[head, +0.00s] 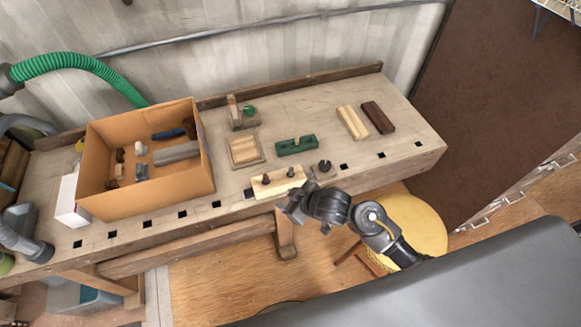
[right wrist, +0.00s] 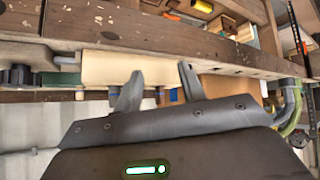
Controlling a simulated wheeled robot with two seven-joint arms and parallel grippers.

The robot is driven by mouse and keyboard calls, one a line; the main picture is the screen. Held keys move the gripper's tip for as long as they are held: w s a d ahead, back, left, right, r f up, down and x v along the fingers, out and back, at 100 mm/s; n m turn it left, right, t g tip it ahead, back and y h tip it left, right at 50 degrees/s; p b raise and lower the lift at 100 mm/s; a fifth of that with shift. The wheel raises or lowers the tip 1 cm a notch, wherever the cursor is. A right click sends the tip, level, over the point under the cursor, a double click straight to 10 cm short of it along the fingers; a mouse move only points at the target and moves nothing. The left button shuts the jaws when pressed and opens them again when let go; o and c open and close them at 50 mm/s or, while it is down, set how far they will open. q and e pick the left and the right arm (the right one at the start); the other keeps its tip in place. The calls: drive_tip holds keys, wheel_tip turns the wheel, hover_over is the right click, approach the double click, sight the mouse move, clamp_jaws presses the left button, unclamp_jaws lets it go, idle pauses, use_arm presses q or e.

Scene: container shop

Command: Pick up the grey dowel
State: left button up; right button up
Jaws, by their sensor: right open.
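A small grey piece, which looks like the grey dowel (head: 312,174), lies on the bench between a pale wooden block (head: 278,182) with two dark pegs and a black knob (head: 324,167). In the right wrist view a short grey cylinder (right wrist: 67,61) shows left of the pale block (right wrist: 112,70); I cannot be sure it is the dowel. My right gripper (head: 288,207) is at the bench's front edge, just in front of the pale block. My left gripper is not in view.
A cardboard box (head: 150,196) with several parts stands on the bench's left. A green block with a peg (head: 296,145), a square wooden tray (head: 245,150) and pale and brown bars (head: 378,117) stand behind. A yellow stool (head: 425,225) is below. The bench's right end is clear.

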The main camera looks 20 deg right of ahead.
sight(292, 168)
drive_tip(key=w+a+r+n+y, duration=0.1)
drive_tip(key=r+n, duration=0.1)
drive_tip(key=w+a+r+n+g+y, duration=0.1)
drive_tip(key=w+a+r+n, duration=0.1)
drive_tip(key=r, duration=0.1)
drive_tip(key=w+a+r+n+g+y, duration=0.1)
drive_tip(key=w+r+n, duration=0.1)
drive_tip(key=shift+w+a+r, duration=0.2)
drive_tip(key=shift+a+r, duration=0.1)
drive_tip(key=shift+a, duration=0.05)
drive_tip(key=w+d+r+n+g+h+p, duration=0.1)
drive_tip(key=d+r+g+h, duration=0.15)
drive_tip(key=d, duration=0.35)
drive_tip(key=w+d+r+g+h, duration=0.1)
drive_tip(key=w+d+r+g, duration=0.15)
drive_tip(key=d, duration=0.45)
drive_tip(key=shift+s+p+x, duration=0.2)
drive_tip(key=shift+x, duration=1.3)
drive_tip(key=shift+s+p+x, duration=0.15)
drive_tip(key=shift+x, duration=1.3)
drive_tip(key=p+x, duration=0.1)
drive_tip(key=x, duration=0.3)
drive_tip(key=shift+s+a+r+p, duration=0.1)
drive_tip(key=shift+s+a+p, duration=0.05)
drive_tip(key=shift+p, duration=0.15)
drive_tip(key=shift+a+f, duration=0.25)
drive_tip(key=shift+f, duration=0.35)
clamp_jaws()
